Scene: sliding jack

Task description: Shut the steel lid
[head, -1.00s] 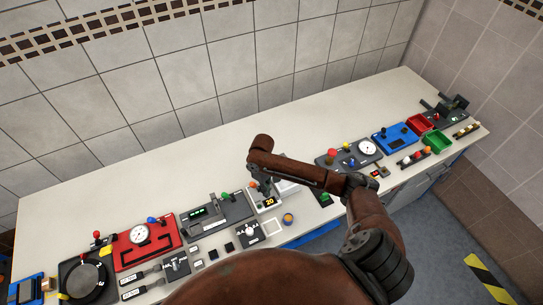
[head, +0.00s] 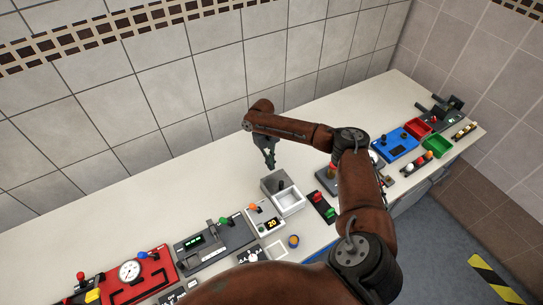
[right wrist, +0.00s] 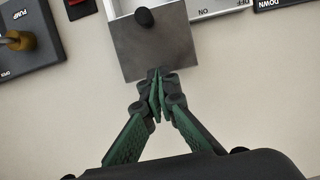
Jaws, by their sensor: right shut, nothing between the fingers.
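The steel lid (head: 274,181) is a flat grey plate with a dark knob on it. In the head view it sits at the back of a small white box (head: 290,203), whose front part shows open. In the right wrist view the lid (right wrist: 175,52) fills the top middle, with its black knob near the top. My right gripper (head: 270,164) is shut and empty, pointing down just behind the lid. In the wrist view its fingertips (right wrist: 158,75) overlap the lid's near edge; I cannot tell whether they touch it. My left gripper is not in view.
A dark panel with red and green knobs (head: 323,205) stands to the right. A PUMP panel (right wrist: 25,45) shows in the wrist view. The counter behind the lid is clear.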

